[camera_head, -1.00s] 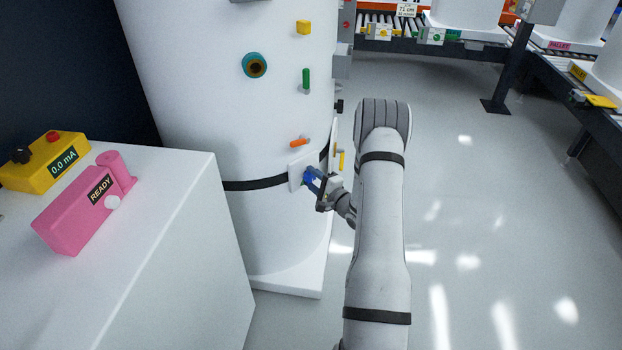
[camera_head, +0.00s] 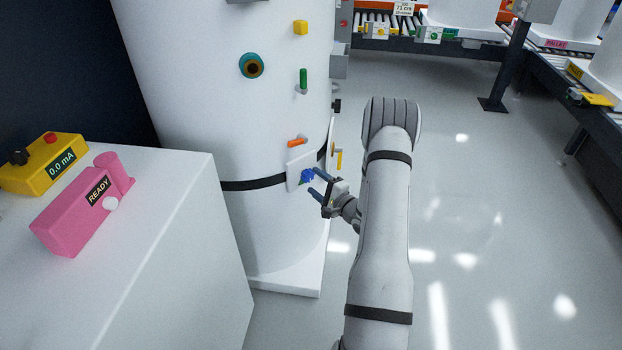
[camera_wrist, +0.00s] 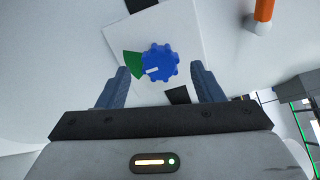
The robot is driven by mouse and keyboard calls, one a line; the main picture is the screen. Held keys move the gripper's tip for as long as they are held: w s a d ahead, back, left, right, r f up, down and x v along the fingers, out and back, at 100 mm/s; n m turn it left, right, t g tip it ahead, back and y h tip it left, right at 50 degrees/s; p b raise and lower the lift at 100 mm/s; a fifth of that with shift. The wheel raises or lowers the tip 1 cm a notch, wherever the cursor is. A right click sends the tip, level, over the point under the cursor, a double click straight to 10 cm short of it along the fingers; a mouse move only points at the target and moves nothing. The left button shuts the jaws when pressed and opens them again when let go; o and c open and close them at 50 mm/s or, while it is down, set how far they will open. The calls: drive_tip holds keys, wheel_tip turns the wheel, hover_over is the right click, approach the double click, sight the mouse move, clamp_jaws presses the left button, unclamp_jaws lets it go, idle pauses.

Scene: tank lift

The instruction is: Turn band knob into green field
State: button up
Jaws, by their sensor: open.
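The band knob (camera_wrist: 160,62) is a blue lobed knob with a white pointer line, on a white plate (camera_wrist: 185,28) fixed to the white tank (camera_head: 265,220). The green field (camera_wrist: 132,64) is a wedge on the plate to the left of the knob. In the wrist view the white pointer runs left and slightly down, toward the lower part of the green wedge. The knob also shows in the head view (camera_head: 307,176). My gripper (camera_head: 318,182) is open just to the right of the knob and apart from it. In the wrist view its fingers stand either side below the knob.
A black band (camera_head: 250,184) circles the tank at plate height. An orange handle (camera_head: 297,142) sits just above the plate, and a green handle (camera_head: 303,77) higher up. A white cabinet (camera_head: 150,230) with a pink READY box (camera_head: 80,212) stands left. Floor at right is clear.

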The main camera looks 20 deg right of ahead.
drive_tip(key=v, duration=0.4)
drive_tip(key=shift+s, duration=0.35)
